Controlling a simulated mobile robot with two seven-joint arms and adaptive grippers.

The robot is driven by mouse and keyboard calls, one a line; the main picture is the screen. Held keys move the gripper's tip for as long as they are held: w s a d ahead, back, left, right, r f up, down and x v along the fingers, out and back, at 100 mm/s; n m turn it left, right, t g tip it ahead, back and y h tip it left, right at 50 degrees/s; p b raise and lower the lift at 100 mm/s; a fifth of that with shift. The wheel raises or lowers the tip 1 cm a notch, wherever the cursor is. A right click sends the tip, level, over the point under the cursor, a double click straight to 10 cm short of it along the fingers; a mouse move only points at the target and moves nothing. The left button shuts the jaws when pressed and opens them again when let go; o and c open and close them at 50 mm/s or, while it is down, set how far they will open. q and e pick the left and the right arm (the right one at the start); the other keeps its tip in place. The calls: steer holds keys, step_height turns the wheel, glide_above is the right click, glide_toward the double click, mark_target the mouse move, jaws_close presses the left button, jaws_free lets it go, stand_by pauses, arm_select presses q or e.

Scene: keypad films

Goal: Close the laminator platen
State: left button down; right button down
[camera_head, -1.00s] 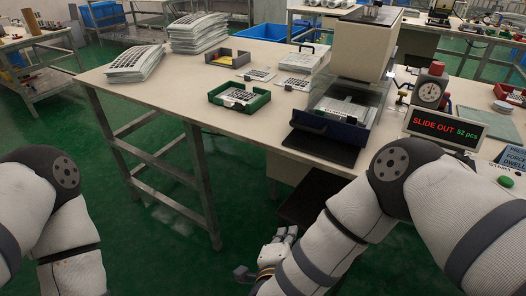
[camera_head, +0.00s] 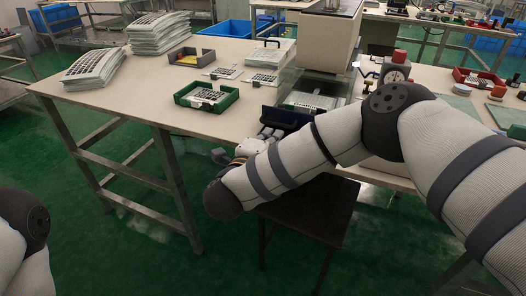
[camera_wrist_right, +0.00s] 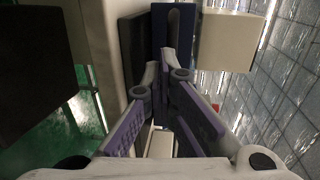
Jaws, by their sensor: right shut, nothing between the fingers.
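The laminator (camera_head: 325,42) is a pale box on the table, with its dark blue sliding platen (camera_head: 285,117) pulled out at the front. A white sheet or plate with a dark pattern (camera_head: 308,101) lies on the platen. My right gripper (camera_head: 265,135) is just in front of the platen's front side, partly hidden by my own forearm. In the right wrist view its fingers (camera_wrist_right: 164,75) are shut and empty, pointing at a dark blue panel (camera_wrist_right: 181,32) that looks like the platen front. I cannot tell whether they touch. My left gripper is out of view.
A green tray (camera_head: 207,104) with a keypad film and a grey tray (camera_head: 192,58) stand left of the laminator. Film stacks (camera_head: 160,32) lie at the back left. A gauge (camera_head: 396,74) with a red top stands right. A dark stool (camera_head: 318,205) is below my right arm.

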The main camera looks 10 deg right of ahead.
mark_target(279, 125)
steer(key=shift+w+d+r, duration=0.1)
steer(key=shift+w+d, duration=0.15)
steer(key=shift+w, duration=0.15)
